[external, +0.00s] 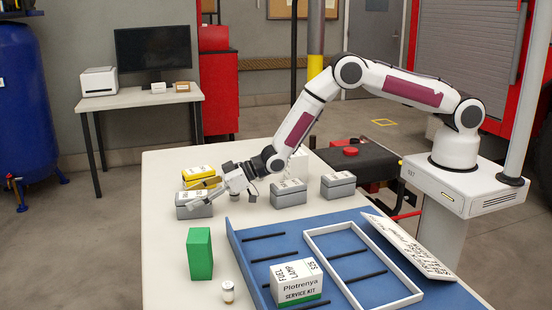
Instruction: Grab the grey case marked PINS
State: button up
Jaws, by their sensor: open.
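Three small grey cases with pale labelled tops stand on the white table: one at the left (188,210), one in the middle (289,197) and one at the right (338,188). Their lettering is too small to read, so I cannot tell which is marked PINS.
A yellow case (198,171) stands just behind the left grey case. A green block (200,254), a small jar (228,292) and a blue tray (268,226) with a white frame and a service kit box (297,284) are nearer.

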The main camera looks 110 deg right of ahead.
aim_at(194, 195)
jog(key=c, duration=1.5)
jog(key=shift+r, duration=0.2)
jog(key=shift+r, duration=4.85)
